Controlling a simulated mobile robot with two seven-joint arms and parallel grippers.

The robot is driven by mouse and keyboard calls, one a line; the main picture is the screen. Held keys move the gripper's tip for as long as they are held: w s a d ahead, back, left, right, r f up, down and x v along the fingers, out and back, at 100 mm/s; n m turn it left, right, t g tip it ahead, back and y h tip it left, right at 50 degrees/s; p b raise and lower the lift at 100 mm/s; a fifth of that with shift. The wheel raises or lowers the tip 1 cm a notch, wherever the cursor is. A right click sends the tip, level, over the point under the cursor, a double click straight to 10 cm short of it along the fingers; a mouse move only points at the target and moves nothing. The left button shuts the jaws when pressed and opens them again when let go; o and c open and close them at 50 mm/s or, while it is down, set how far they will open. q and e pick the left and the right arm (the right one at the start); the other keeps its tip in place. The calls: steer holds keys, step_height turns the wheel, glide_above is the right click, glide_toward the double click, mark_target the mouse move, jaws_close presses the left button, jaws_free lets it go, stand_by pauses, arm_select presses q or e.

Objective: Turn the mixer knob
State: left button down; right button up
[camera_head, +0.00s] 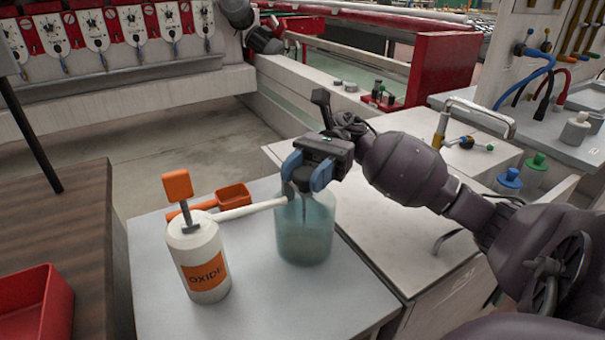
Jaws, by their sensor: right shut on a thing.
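A blue-green glass jar (306,235) stands on the light grey worktop, near the middle of the picture. My right gripper (304,187) points down at the jar's top, with its blue fingers closed around a small dark piece there. I take this dark piece for the knob; the fingers hide most of it, and I cannot tell how it is turned. Left of the jar stands a white bottle (203,268) with an orange oxide label and an orange block on a grey stem. A white rod (250,209) runs between bottle and jar. My left gripper is not in view.
An orange scoop-like tray (234,196) lies behind the bottle. A red bin (35,305) is at the lower left. A tap with coloured handles (466,143) and blue and green stoppers (510,178) are at the right. The worktop's front (255,315) is clear.

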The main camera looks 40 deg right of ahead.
steer(key=o, duration=0.8)
steer(key=shift+o, duration=0.2)
steer(key=v, duration=1)
steer(key=shift+d+b, duration=0.35)
steer(key=shift+b, duration=0.05)
